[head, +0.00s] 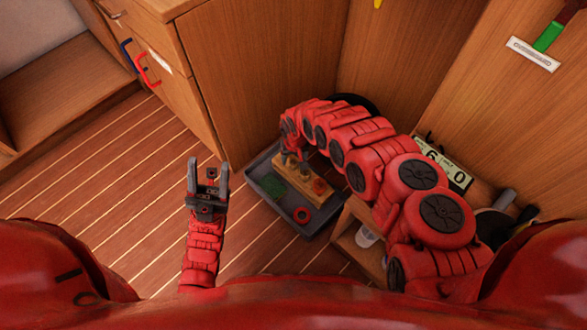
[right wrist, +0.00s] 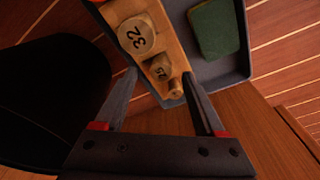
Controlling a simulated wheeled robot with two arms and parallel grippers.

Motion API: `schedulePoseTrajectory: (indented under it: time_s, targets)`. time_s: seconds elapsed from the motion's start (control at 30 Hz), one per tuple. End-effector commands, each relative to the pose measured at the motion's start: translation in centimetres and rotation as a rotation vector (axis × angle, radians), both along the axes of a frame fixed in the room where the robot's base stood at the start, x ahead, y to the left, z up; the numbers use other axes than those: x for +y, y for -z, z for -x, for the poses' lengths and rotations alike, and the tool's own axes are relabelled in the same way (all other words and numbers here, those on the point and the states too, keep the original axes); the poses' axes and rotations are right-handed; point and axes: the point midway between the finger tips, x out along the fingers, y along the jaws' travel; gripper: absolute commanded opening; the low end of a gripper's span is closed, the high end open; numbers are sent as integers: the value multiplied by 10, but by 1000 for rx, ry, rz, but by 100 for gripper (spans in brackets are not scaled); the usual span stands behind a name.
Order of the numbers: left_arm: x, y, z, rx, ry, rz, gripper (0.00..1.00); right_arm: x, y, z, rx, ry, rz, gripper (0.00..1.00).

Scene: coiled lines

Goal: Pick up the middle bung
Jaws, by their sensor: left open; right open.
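A wooden rack (right wrist: 183,52) holds a row of tan bungs. My left gripper (head: 208,165) is open and empty over the floor.
The rack sits in a grey tray (head: 262,165) with a green pad (head: 274,187) and a red ring (head: 302,215). An orange-red piece (head: 319,186) is at the rack's near end. Wooden cabinets (head: 280,60) close in behind. Striped floor at left is clear.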

Motion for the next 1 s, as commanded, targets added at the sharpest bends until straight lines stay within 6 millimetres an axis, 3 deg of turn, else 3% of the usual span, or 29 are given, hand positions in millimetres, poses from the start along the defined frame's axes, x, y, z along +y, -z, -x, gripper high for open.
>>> schedulePoseTrajectory:
  time_s: [0.03, 0.13, 0.4, 0.8, 1.0]
  targets:
    - [-3, 14, 0, 0, 6, -13, 50, 2, 17, -1, -3, 1, -3, 72]
    - [-6, 16, -1, -15, 18, -25, 50, 2, 29, -3, -2, 1, -2, 72]
    - [-8, 12, -1, -19, 22, -31, 50, 2, 28, -4, -1, 0, -1, 72]
    - [-7, 12, -2, -18, 22, -30, 50, 2, 29, -4, -1, 0, -1, 0]
    - [-7, 12, -2, -18, 22, -30, 50, 2, 29, -4, -1, 0, -1, 0]
